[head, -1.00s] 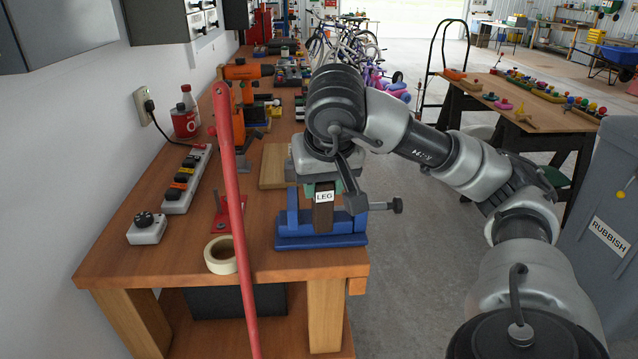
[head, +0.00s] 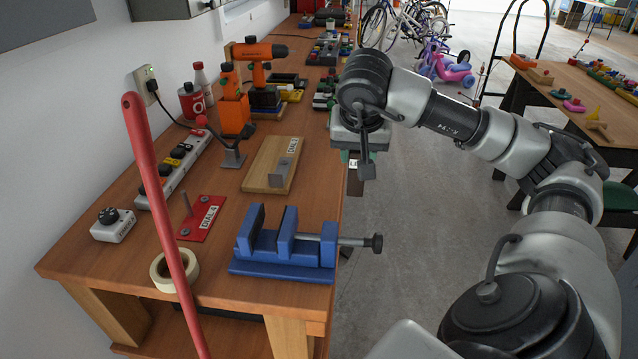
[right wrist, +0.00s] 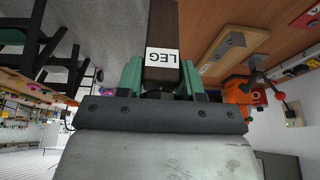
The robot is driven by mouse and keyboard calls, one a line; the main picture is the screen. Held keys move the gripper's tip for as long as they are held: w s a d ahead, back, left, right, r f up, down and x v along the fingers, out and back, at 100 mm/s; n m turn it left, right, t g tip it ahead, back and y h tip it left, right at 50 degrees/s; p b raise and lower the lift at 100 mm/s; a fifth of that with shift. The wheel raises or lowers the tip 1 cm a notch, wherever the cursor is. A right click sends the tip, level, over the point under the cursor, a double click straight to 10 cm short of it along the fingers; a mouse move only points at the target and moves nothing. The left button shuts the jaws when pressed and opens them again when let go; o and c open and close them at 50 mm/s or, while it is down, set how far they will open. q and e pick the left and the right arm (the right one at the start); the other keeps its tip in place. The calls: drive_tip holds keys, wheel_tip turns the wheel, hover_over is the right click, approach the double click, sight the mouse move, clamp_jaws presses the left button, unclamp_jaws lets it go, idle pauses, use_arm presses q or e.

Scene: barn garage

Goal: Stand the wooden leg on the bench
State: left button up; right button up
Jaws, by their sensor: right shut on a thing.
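The wooden leg (right wrist: 162,25) is a dark brown block with a white LEG label. My right gripper (right wrist: 162,80) is shut on it, with a green finger pad on each side. In the head view the leg (head: 355,184) hangs below the gripper, past the right edge of the bench (head: 105,260), and is partly hidden by the gripper and wrist. The blue vise (head: 285,262) stands on the bench's near right corner with its jaws apart and empty. My left gripper is not in view.
On the bench are a red DIAL 4 plate (head: 202,218), a wooden board with a bracket (head: 262,178), a tape roll (head: 160,272), a power strip (head: 170,170) and orange drills (head: 258,52). A red pole (head: 160,200) crosses in front. Bare wood shows between them.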

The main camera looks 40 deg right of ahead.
drive_tip(key=w+f+p, duration=0.1)
drive_tip(key=w+f, duration=0.2)
drive_tip(key=w, duration=0.1)
drive_tip(key=w+a+f+p, duration=0.1)
drive_tip(key=w+f+p, duration=0.1)
drive_tip(key=w+f, duration=0.1)
drive_tip(key=w+f+p, duration=0.1)
drive_tip(key=w+f, duration=0.3)
drive_tip(key=shift+w+a+f, duration=0.15)
drive_tip(key=shift+w+a, duration=0.15)
drive_tip(key=shift+a, duration=0.1)
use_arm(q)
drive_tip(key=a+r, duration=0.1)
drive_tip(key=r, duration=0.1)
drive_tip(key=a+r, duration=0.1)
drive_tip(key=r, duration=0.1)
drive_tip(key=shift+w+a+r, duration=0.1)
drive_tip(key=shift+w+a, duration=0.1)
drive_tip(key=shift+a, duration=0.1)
use_arm(e)
drive_tip(key=shift+f, duration=0.15)
drive_tip(key=shift+f, duration=0.2)
drive_tip(key=o, duration=0.9)
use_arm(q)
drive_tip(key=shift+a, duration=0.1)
use_arm(e)
drive_tip(key=shift+o, duration=0.2)
drive_tip(key=shift+r, duration=0.1)
